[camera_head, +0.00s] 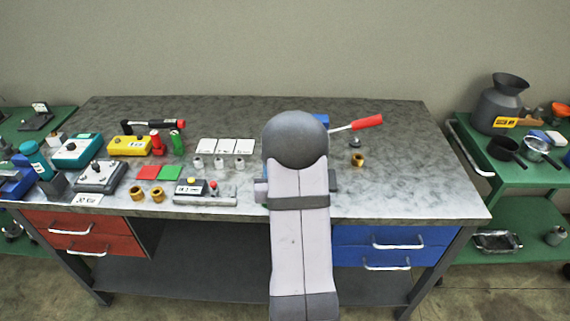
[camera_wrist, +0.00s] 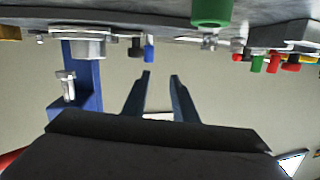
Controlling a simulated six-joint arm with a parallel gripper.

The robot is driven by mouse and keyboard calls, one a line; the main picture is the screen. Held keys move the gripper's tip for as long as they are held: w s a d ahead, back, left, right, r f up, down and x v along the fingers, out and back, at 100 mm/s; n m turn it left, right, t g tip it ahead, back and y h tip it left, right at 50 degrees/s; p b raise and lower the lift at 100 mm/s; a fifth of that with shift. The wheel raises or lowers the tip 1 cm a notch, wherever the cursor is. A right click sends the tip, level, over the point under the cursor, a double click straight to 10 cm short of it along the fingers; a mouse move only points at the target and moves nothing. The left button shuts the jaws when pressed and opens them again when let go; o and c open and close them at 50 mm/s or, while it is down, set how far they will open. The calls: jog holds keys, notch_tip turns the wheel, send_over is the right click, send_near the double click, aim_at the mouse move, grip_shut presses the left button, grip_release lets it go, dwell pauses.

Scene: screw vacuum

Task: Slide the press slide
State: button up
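The press is mostly hidden behind my arm in the head view. A bit of blue (camera_head: 321,119) and a lever with a red handle (camera_head: 367,122) stick out to the right of the arm. The wrist view is upside down, with the table at the top. It shows a blue frame (camera_wrist: 88,97) with a silver bolt-like part (camera_wrist: 66,86), left of my fingers; this may be the press. I cannot tell which part is the slide. My gripper (camera_wrist: 160,75) has its two fingers apart, with nothing seen between them. It is hidden in the head view.
The grey table (camera_head: 400,190) carries red and green bottles (camera_head: 177,141), white cards (camera_head: 226,146), brass rings (camera_head: 157,194) and coloured boxes on the left. A brass ring (camera_head: 358,160) sits right of my arm. The table's far right is clear. A green cart (camera_head: 535,170) stands beyond.

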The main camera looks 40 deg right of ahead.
jog(key=s+y, duration=0.1)
jog(key=s+d+n+p, duration=0.1)
jog(key=s, duration=0.1)
jog(key=s+n+g+y, duration=0.1)
jog(key=s, duration=0.1)
jog(key=shift+s+d+f+y+p, duration=0.15)
jog(key=shift+s+f+y+p, duration=0.1)
jog(key=shift+f+y+p, duration=0.1)
jog(key=shift+s+f, duration=0.25)
jog(key=shift+s, duration=0.25)
jog(key=shift+p+x, duration=0.8)
jog(key=shift+x, duration=2.85)
jog(key=shift+f, duration=0.1)
grip_shut()
